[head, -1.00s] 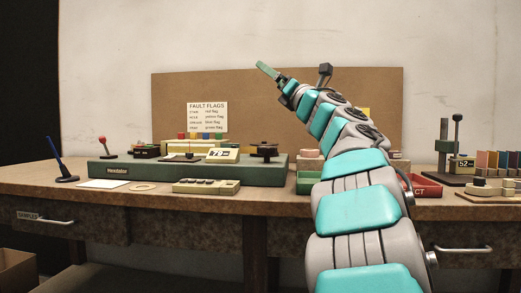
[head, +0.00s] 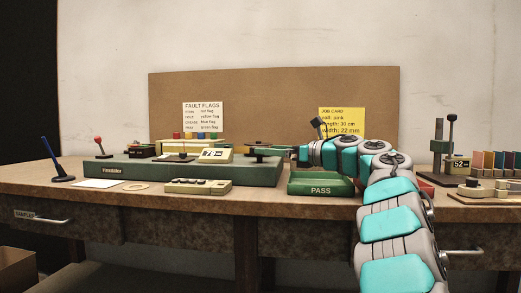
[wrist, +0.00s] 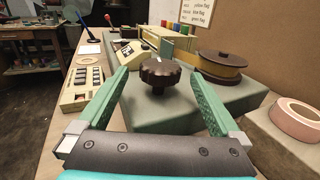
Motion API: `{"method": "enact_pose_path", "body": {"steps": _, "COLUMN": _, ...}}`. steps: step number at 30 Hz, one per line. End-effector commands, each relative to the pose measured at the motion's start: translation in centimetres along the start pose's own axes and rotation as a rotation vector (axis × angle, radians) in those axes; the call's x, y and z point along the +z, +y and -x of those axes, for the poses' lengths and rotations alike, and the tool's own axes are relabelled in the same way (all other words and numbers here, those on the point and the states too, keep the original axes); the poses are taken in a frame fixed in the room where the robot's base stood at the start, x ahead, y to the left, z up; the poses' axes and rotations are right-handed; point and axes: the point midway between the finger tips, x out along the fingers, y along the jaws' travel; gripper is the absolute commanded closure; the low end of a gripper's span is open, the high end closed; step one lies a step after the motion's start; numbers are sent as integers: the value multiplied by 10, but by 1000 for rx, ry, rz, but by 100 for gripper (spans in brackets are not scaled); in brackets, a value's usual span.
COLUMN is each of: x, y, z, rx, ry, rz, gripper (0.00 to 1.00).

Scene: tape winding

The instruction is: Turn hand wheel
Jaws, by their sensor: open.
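The hand wheel (wrist: 159,76) is a dark brown, scalloped knob on the right end of the long green winding machine (wrist: 185,117). In the wrist view it stands straight ahead, between the lines of my two green fingers. My gripper (wrist: 157,78) is open and empty, its fingers spread on either side of the wheel's lower part in the picture. I cannot tell whether the fingertips reach the wheel. In the head view my gripper (head: 294,153) is low at the machine's right end, just right of the dark wheel (head: 259,151).
A brown spool with tan tape (wrist: 222,65) sits behind the wheel, close to my right finger. A pink tape roll (wrist: 297,119) lies at the right. A cream button box (wrist: 84,88) lies at the left. A green PASS tray (head: 320,187) stands below my forearm.

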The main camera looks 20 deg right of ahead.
Motion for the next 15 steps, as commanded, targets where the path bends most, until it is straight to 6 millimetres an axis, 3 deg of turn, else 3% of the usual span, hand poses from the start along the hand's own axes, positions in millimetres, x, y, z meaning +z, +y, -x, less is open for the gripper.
{"method": "enact_pose_path", "body": {"steps": 6, "x": 0, "y": 0, "z": -34, "rx": 3, "ry": 0, "rz": -3, "gripper": 0}}
{"method": "enact_pose_path", "body": {"steps": 15, "x": 0, "y": -1, "z": -42, "rx": -3, "ry": -3, "rz": -4, "gripper": 0}}
